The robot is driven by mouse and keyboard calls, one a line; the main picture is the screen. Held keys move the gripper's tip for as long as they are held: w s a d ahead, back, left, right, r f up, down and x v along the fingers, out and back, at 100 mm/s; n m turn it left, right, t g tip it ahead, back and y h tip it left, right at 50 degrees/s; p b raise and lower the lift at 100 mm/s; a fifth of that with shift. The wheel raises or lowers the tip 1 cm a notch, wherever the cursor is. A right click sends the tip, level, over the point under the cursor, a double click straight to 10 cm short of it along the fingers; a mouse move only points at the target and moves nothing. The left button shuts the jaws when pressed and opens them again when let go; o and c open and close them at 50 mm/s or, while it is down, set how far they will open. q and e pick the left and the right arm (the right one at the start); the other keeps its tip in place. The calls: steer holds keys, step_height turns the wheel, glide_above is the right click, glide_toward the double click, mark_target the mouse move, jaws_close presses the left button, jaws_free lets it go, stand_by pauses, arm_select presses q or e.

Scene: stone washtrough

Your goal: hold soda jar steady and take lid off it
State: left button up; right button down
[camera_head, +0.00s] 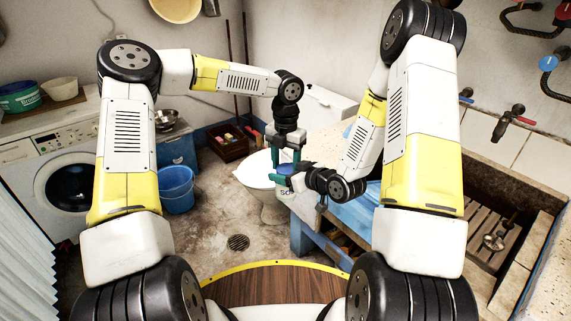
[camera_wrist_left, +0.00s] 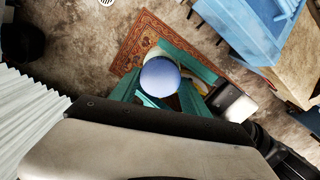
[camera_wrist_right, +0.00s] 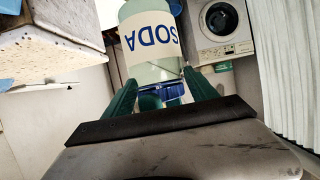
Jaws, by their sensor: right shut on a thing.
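The soda jar (camera_head: 287,192) is upright, a pale jar with a cream label; the right wrist view shows it upside down with SODA (camera_wrist_right: 150,40) on the label. Its blue lid (camera_wrist_left: 160,77) is on top and also shows in the head view (camera_head: 285,170). My right gripper (camera_head: 299,180) comes in from the right and is shut on the jar's upper part, below the lid. My left gripper (camera_head: 286,158) points down from above. Its teal fingers are open on either side of the lid, very close to it. Contact between them and the lid is unclear.
A blue table (camera_head: 303,235) stands to the right of the jar, and the stone trough (camera_head: 490,200) is farther right. A white toilet (camera_head: 255,175) is behind the jar. A washing machine (camera_head: 45,150) and blue bucket (camera_head: 176,188) are at left. A patterned rug (camera_wrist_left: 135,40) lies below.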

arm_select(q)
steer(key=n, duration=0.3)
steer(key=shift+n, duration=0.3)
steer(key=shift+a, duration=0.1)
steer(key=o, duration=1.5)
steer(key=shift+r, duration=0.15)
